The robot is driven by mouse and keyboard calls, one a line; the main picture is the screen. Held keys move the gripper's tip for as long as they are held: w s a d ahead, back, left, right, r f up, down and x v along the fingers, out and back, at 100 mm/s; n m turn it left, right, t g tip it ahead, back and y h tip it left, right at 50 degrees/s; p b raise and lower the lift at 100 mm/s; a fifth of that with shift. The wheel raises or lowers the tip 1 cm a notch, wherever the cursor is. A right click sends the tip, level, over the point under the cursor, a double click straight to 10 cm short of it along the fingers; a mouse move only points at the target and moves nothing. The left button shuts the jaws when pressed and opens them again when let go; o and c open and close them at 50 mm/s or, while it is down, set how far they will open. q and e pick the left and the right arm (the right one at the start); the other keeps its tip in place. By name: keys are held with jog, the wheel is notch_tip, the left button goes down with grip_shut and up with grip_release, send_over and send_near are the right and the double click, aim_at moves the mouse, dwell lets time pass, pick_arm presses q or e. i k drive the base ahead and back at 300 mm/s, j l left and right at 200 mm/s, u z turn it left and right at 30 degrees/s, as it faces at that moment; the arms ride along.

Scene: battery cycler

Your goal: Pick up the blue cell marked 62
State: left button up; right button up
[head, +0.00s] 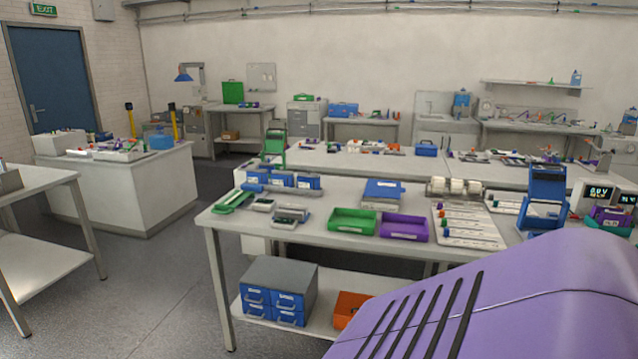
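I cannot make out a blue cell marked 62 in the head view; labels are too small to read at this distance. The near workbench (330,250) carries a white rack board (470,243) with several small coloured-ended pieces in rows. A row of blue boxes with white labels (293,181) stands at the bench's back left. A blue flat case (383,190) lies near its middle. Neither of my grippers is in view. A large purple surface close to the camera covers the lower right.
A green tray (353,221) and a purple tray (404,228) sit on the near bench. A blue-drawer cabinet (276,293) and an orange bin (349,307) are on its lower shelf. A white counter (120,192) stands left. Grey floor (150,290) between them is clear.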

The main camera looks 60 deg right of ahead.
aim_at(287, 181)
jog(key=z, duration=0.4)
jog(key=l+z, duration=0.15)
jog(key=z, duration=0.6)
jog(key=i+z, duration=0.1)
jog(key=z, duration=0.3)
jog(key=i+l, duration=0.9)
jog(key=k+l+z, duration=0.05)
jog(key=l, duration=0.05)
